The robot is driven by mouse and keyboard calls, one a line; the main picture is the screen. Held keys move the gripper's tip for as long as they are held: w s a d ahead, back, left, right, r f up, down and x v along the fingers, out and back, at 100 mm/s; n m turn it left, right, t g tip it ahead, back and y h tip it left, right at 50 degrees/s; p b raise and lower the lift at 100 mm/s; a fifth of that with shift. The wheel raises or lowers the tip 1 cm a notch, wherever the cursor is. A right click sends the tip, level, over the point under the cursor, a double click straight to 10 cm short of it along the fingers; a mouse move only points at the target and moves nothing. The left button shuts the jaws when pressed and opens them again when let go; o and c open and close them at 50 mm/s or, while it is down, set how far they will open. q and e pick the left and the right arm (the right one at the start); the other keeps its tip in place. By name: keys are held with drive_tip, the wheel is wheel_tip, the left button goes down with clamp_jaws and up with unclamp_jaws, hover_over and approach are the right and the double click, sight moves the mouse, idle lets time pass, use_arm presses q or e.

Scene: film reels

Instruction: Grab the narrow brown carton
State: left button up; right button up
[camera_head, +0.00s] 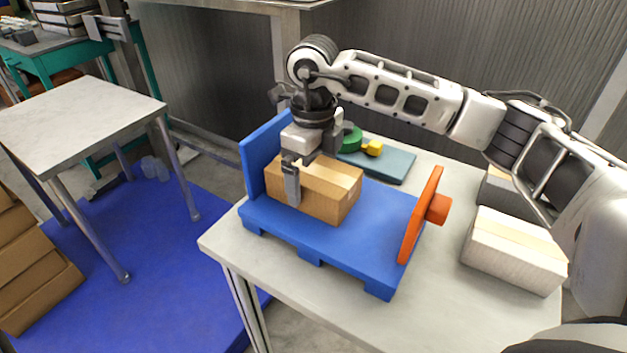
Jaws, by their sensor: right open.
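The narrow brown carton (332,187) lies on a blue platform (318,240) with a raised blue back wall at its left end. My right gripper (293,185) points down over the carton's left part. One finger shows in front of the carton's near side; the other finger is hidden behind the gripper and carton. The gripper is open, and I cannot tell whether a finger touches the carton. My left gripper is not in view.
An orange upright plate (420,215) stands at the platform's right end. A white carton (514,248) lies on the table to the right. Behind are a grey-blue board (393,165), a green round part (352,139) and a yellow piece (373,148). An empty table (78,105) stands left.

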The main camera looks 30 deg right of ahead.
drive_tip(key=c, duration=1.1)
drive_tip(key=shift+r, duration=0.1)
drive_tip(key=shift+c, duration=0.2)
